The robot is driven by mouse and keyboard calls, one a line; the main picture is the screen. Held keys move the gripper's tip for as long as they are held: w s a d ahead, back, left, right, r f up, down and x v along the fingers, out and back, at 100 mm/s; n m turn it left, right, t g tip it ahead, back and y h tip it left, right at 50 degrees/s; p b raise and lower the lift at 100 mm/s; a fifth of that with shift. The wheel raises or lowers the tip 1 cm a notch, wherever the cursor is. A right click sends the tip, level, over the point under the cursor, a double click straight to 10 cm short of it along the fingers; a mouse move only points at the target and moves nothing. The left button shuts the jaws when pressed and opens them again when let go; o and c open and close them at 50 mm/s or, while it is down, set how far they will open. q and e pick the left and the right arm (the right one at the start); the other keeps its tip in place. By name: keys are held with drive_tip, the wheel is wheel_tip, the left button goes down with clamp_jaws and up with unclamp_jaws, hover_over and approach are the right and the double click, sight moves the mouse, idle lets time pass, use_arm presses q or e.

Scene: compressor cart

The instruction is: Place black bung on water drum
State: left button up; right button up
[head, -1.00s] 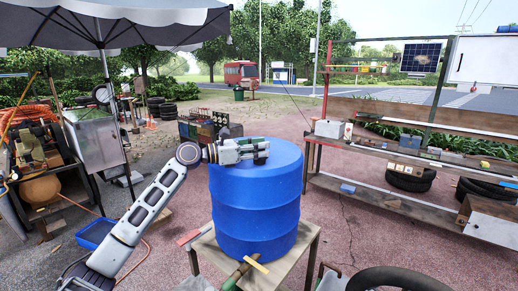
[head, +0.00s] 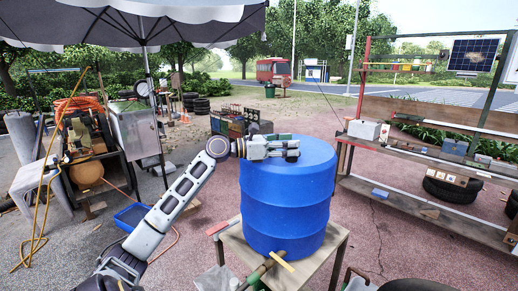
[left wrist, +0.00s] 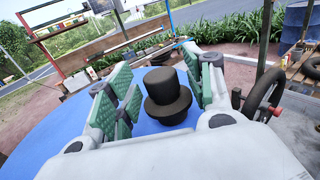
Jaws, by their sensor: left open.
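The blue water drum (head: 288,200) stands upright on a small wooden table in the head view. Its blue top (left wrist: 60,135) fills much of the left wrist view. The black bung (left wrist: 166,97) is between the green-padded fingers of my left gripper (left wrist: 160,95) in the left wrist view, with a visible gap on the left side. It appears upright over the drum top; I cannot tell whether it touches it. My right gripper is not in view.
The wooden table (head: 330,241) under the drum has tools with green and yellow handles (head: 282,261) at its front. Shelves (head: 425,155) with small items stand at the right. A blue tray (head: 132,217) lies on the ground at left. An umbrella (head: 140,20) hangs overhead.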

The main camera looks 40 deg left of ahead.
use_arm(q)
drive_tip(key=b+v, duration=0.1)
drive_tip(key=v, duration=0.4)
drive_tip(key=shift+s+a, duration=0.25)
drive_tip(key=v, duration=0.2)
drive_tip(key=shift+s+a+b, duration=0.15)
drive_tip(key=shift+s+b, duration=0.05)
drive_tip(key=shift+b, duration=0.15)
drive_tip(key=shift+v, duration=1.25)
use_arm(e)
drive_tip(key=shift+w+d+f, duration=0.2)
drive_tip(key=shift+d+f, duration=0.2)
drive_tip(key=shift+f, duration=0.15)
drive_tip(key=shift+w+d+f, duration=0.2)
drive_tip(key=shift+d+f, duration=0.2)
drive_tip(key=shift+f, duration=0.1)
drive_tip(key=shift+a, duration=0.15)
